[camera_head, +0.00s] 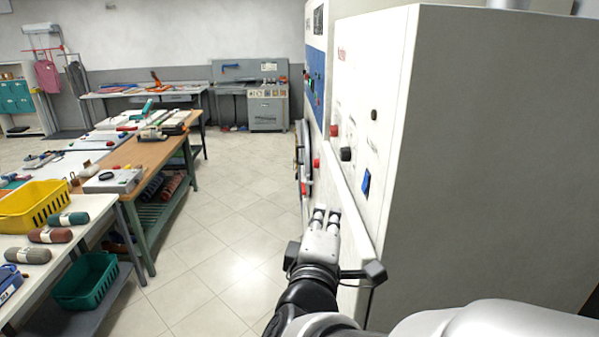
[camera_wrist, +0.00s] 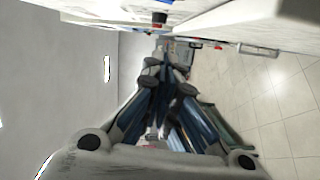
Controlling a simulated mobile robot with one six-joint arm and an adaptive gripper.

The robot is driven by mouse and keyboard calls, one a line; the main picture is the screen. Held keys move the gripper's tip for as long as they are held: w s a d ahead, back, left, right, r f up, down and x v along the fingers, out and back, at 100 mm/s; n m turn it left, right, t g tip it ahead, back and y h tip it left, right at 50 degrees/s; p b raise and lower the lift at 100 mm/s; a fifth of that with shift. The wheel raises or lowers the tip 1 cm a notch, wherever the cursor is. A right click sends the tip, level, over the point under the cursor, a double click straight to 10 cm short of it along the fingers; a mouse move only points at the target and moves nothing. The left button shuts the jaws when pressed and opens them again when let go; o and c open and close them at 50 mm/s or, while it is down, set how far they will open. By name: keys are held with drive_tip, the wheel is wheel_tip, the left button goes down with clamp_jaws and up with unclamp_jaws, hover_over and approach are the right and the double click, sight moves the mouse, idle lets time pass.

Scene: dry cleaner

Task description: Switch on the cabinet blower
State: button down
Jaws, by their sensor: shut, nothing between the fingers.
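A tall white cabinet (camera_head: 470,150) fills the right side of the head view. Its narrow control face, seen at a steep angle, carries a red button (camera_head: 334,131), a black knob (camera_head: 346,154), a small dark round part (camera_head: 374,115) and a blue rocker switch (camera_head: 366,184). The labels are too small to read. My gripper (camera_head: 326,216) is shut and empty, just left of the cabinet face and lower than the blue switch, apart from it in the picture. In the wrist view my gripper's fingers (camera_wrist: 165,75) are together, pointing along the cabinet's side.
Left of a clear tiled aisle (camera_head: 225,220) stand work tables (camera_head: 150,152) with tools. A yellow basket (camera_head: 32,208) and a green basket (camera_head: 86,280) are at the near left. A grey bench (camera_head: 268,110) is at the back.

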sight(365, 182)
drive_tip(key=w+d, duration=0.6)
drive_tip(key=w, duration=0.4)
drive_tip(key=shift+d+f+b, duration=0.2)
drive_tip(key=shift+f+b, duration=0.25)
drive_tip(key=shift+d+f+n, duration=0.2)
drive_tip(key=shift+d+n, duration=0.2)
drive_tip(key=shift+n, duration=0.1)
